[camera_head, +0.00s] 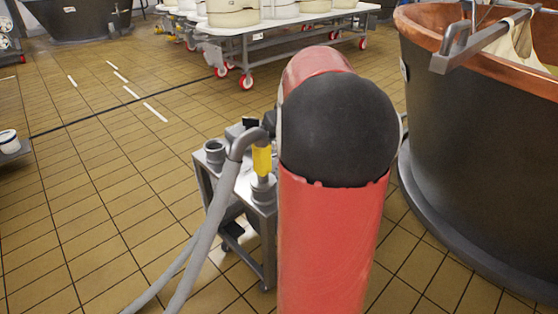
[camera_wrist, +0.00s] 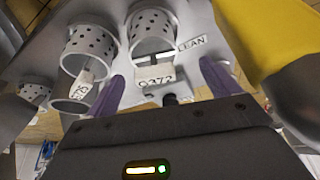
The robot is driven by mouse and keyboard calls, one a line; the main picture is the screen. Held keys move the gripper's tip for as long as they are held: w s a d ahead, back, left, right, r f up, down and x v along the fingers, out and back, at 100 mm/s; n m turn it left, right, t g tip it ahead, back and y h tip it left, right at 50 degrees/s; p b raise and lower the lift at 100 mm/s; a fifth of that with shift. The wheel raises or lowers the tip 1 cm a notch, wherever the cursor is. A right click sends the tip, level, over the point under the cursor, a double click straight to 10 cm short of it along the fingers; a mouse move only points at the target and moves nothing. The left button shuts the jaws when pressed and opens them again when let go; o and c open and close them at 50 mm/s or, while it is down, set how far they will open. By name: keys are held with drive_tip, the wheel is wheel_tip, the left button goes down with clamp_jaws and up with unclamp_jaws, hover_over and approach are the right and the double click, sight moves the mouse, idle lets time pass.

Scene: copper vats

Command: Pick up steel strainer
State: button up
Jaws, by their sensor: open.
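In the wrist view, a perforated grey metal strainer (camera_wrist: 152,35) stands ahead of my gripper, with a tag reading 0372 below it. A second perforated metal cup (camera_wrist: 90,48) is to its left, and a smaller one (camera_wrist: 35,90) is at the left edge. I cannot tell which is the task's strainer. My gripper (camera_wrist: 162,82) is open, its two purple fingers spread either side of the 0372 tag, with nothing held. In the head view, my arm hides the gripper, and no strainer shows clearly.
A steel trolley (camera_head: 260,225) with a grey hose (camera_head: 213,220) and yellow fitting (camera_head: 261,160) stands left of my arm. A large copper-rimmed vat (camera_head: 465,150) is at right. A white wheeled table (camera_head: 285,28) is behind. The tiled floor at left is mostly clear.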

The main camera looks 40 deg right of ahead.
drive_tip(key=x, duration=0.6)
drive_tip(key=shift+s+d+f+b, duration=0.1)
drive_tip(key=shift+d+f+b, duration=0.1)
drive_tip(key=shift+d+b, duration=0.15)
drive_tip(key=shift+c, duration=0.3)
drive_tip(key=c, duration=1.1)
drive_tip(key=shift+r, duration=0.1)
wheel_tip(320, 180, up, 20)
drive_tip(key=p, duration=0.3)
drive_tip(key=shift+p, duration=0.3)
